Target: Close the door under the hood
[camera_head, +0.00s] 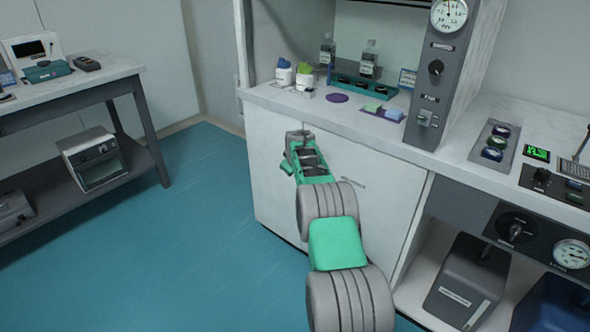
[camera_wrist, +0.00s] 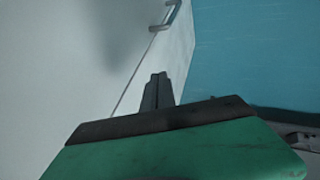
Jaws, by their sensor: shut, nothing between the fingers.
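The white cabinet under the hood has a left door panel (camera_head: 268,170) and a right door panel (camera_head: 385,205). In the head view both look flush or nearly so; I cannot tell whether a small gap remains. My gripper (camera_head: 299,136) is at the upper part of the cabinet front, close to the line between the panels, and hides part of it. In the wrist view, my gripper (camera_wrist: 158,80) is shut and empty, its fingertips pointing along a white door panel (camera_wrist: 165,60) beside a dark seam. A metal handle (camera_wrist: 165,18) shows beyond the fingertips. Contact with the door cannot be told.
The hood worktop (camera_head: 270,95) above carries bottles, a rack and small containers. A grey control column (camera_head: 440,75) stands at its right. An open shelf with a dark grey box (camera_head: 468,283) is at right. A side table (camera_head: 95,82) stands left. Blue floor (camera_head: 190,220) between is clear.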

